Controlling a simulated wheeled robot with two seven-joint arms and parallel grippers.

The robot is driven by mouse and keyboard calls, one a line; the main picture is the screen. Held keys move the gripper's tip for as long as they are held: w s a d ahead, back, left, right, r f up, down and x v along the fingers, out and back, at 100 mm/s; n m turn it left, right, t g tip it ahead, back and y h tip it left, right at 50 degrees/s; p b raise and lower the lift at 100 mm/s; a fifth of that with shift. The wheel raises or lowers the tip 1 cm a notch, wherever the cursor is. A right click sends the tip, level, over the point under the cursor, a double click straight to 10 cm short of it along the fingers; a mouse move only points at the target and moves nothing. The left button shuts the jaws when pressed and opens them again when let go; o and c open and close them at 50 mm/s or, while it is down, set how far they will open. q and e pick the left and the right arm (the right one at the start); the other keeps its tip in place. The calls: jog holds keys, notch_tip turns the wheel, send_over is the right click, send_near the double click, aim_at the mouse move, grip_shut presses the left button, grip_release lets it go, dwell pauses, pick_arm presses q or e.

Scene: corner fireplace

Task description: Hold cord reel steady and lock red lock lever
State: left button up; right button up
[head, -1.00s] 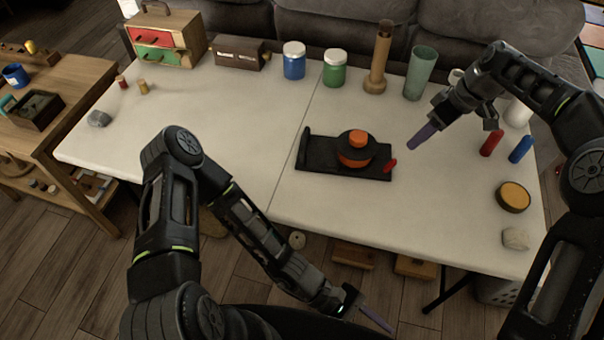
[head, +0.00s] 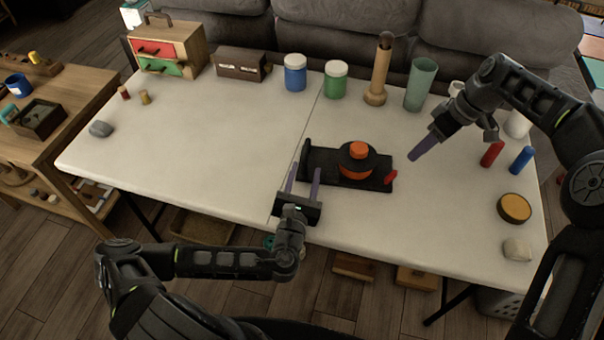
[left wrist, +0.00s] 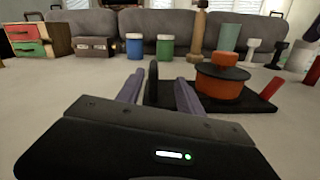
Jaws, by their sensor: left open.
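The cord reel (head: 357,160), orange with a black top disc and an orange knob, sits on a black base (head: 322,164) with an upright plate at its left end. The red lock lever (head: 391,177) sticks up at the base's right end; it also shows in the left wrist view (left wrist: 271,88). My left gripper (head: 304,178) is open at the base's left end. In the left wrist view, its purple fingers (left wrist: 158,92) stand either side of the upright plate; contact cannot be told. My right gripper (head: 413,157) hovers right of the base, fingers seen edge-on.
Jars (head: 295,72), a wooden bottle (head: 379,70) and a green glass (head: 420,85) stand along the back. Red (head: 491,154) and blue (head: 521,160) cylinders stand at the right. The table's left half is mostly clear.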

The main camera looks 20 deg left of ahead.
aim_at(305, 159)
pick_arm(q)
jog(key=shift+a+f+y, duration=0.2)
jog(key=shift+a+y, duration=0.1)
jog(key=shift+a, duration=0.2)
jog(key=shift+w, duration=0.1)
jog(key=shift+w+a, duration=0.25)
jog(key=shift+w, duration=1.65)
jog(key=shift+w+a, duration=0.2)
jog(key=shift+w, duration=1.7)
jog(key=shift+c, duration=0.4)
grip_shut()
